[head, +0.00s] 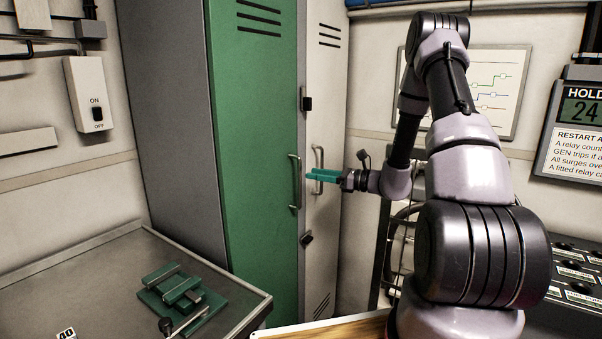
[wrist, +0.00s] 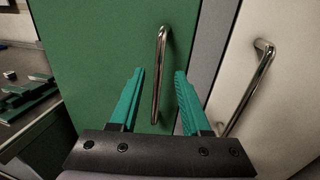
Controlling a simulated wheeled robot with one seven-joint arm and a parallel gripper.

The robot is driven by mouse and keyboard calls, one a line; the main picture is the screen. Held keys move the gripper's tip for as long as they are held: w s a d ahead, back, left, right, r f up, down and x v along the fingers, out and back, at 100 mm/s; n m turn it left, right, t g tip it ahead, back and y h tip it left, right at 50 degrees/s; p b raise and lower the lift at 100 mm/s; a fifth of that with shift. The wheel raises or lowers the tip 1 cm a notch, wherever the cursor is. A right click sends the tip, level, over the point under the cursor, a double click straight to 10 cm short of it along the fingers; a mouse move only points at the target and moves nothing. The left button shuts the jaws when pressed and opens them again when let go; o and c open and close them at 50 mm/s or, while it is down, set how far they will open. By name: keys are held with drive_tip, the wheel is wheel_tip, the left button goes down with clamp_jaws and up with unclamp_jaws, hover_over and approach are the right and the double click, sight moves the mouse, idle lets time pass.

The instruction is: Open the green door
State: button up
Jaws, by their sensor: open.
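The green door (head: 250,130) is the tall left door of a grey locker and looks shut. It has vents at the top and a vertical metal bar handle (head: 295,182) near its right edge. In the wrist view the green door (wrist: 100,45) fills the middle, and its handle (wrist: 160,75) stands upright between my fingers. My gripper (wrist: 158,95) has teal fingers, open, one on each side of the handle's lower part in the picture. I see no contact. In the head view my gripper (head: 312,175) is just right of the handle.
A white door (head: 322,110) with its own handle (wrist: 248,88) is close on the right. Dark latches (head: 307,103) sit along the seam. A metal bench (head: 110,262) with a green fixture (head: 182,295) stands in front at left. A control panel (head: 575,270) is at right.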

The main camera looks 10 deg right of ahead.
drive_tip(key=x, duration=0.6)
clamp_jaws()
idle(1.3)
